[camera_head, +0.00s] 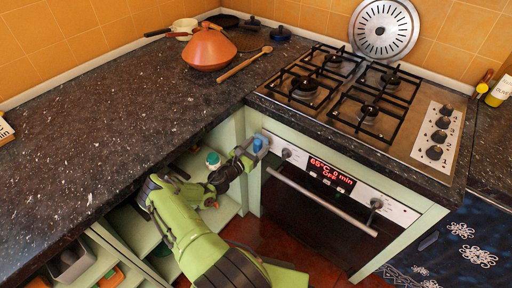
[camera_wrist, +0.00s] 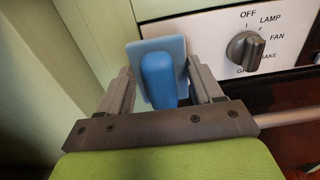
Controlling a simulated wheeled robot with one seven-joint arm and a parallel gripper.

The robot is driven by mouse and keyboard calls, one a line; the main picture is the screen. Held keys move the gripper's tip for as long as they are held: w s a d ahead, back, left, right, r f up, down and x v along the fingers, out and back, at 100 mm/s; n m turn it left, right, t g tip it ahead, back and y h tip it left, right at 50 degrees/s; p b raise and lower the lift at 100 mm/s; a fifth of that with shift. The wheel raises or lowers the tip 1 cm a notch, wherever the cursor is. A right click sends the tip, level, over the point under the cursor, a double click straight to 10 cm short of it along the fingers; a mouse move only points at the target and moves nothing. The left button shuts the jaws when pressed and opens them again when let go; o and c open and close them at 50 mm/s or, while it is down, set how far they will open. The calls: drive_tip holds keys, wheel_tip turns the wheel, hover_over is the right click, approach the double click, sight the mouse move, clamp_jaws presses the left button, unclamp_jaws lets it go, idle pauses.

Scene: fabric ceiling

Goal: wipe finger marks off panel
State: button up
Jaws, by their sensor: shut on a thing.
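My gripper (camera_head: 247,158) is at the left end of the oven's control panel (camera_head: 320,172). In the wrist view its jaws (camera_wrist: 160,88) are shut on a blue wiping tool (camera_wrist: 157,78) with a rounded handle and a flat, paler blue plate. The plate faces the left end of the white panel (camera_wrist: 212,30); I cannot tell whether it touches. The panel carries a grey knob (camera_wrist: 246,49) with OFF, LAMP and FAN labels, and a red lit display (camera_head: 331,172) in the head view. No finger marks can be made out.
An oven handle bar (camera_head: 322,202) sticks out below the panel. The gas hob (camera_head: 365,95) and dark worktop (camera_head: 120,110) lie above. Open green shelves (camera_head: 140,235) are left of the oven, with a white-and-green item (camera_head: 213,160). A clay tagine (camera_head: 209,48) stands behind.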

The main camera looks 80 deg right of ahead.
sight(273, 143)
drive_tip(key=shift+b+x, duration=0.45)
drive_tip(key=shift+x, duration=0.4)
drive_tip(key=shift+s+a+p, duration=0.3)
drive_tip(key=shift+s, duration=0.3)
drive_tip(key=shift+s+a+p, duration=0.25)
drive_tip(key=shift+s+p, duration=0.05)
drive_tip(key=shift+s, duration=0.3)
drive_tip(key=shift+s+a+p, duration=0.3)
drive_tip(key=shift+s, duration=0.25)
drive_tip(key=shift+s+d+b, duration=0.1)
drive_tip(key=shift+b, duration=0.2)
drive_tip(key=w+b, duration=0.1)
drive_tip(key=w+d+b, duration=0.1)
drive_tip(key=shift+w+d+f, duration=0.1)
drive_tip(key=shift+w, duration=0.25)
drive_tip(key=shift+w+d, duration=0.3)
drive_tip(key=shift+w, duration=0.15)
drive_tip(key=shift+p+v, duration=0.55)
drive_tip(key=shift+v, duration=2.4)
